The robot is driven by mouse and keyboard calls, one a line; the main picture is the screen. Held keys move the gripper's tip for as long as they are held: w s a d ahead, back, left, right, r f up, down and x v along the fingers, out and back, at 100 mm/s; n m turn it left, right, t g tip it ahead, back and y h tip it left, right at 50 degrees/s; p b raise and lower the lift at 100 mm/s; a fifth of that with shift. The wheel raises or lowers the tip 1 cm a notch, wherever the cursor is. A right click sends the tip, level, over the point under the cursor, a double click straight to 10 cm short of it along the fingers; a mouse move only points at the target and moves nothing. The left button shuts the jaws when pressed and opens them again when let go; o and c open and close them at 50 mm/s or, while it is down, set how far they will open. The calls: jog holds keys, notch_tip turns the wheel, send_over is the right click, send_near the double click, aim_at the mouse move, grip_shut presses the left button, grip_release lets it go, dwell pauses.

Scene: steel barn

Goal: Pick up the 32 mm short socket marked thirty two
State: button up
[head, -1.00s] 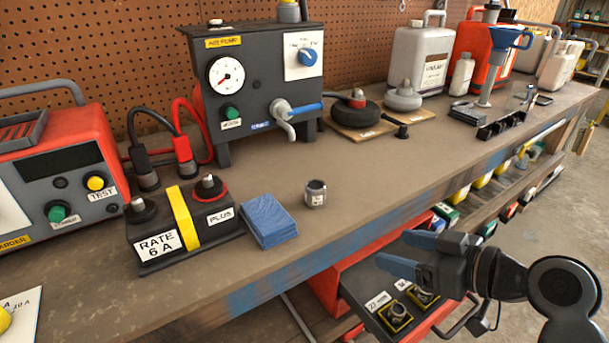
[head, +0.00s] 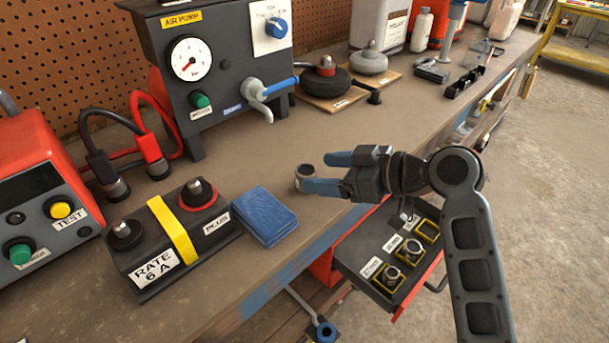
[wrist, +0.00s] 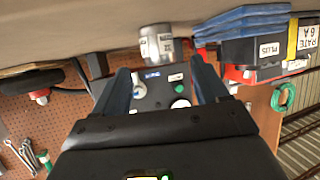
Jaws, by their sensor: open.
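The short socket (head: 303,178) is a small grey metal cylinder standing upright on the bench, right of the blue cloth. In the wrist view the socket (wrist: 156,44) has a pale marked band, too small to read, and shows just past the fingertips, between their lines. My gripper (head: 318,172) is open and empty, its blue fingers pointing left at the socket. The near fingertip overlaps the socket's lower right edge in the head view; I cannot tell whether they touch. The wrist view shows the open gripper (wrist: 160,66) with the bench at the top.
A folded blue cloth (head: 264,215) and a battery (head: 150,262) lie left of the socket. The air pump (head: 205,75) stands behind. An open drawer (head: 372,245) below the bench edge holds sockets in yellow-edged places, one place empty. Bench behind the socket is clear.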

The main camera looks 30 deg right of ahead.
aim_at(311, 171)
jog(key=x, duration=0.3)
jog(key=shift+f, duration=0.1)
jog(key=c, duration=1.3)
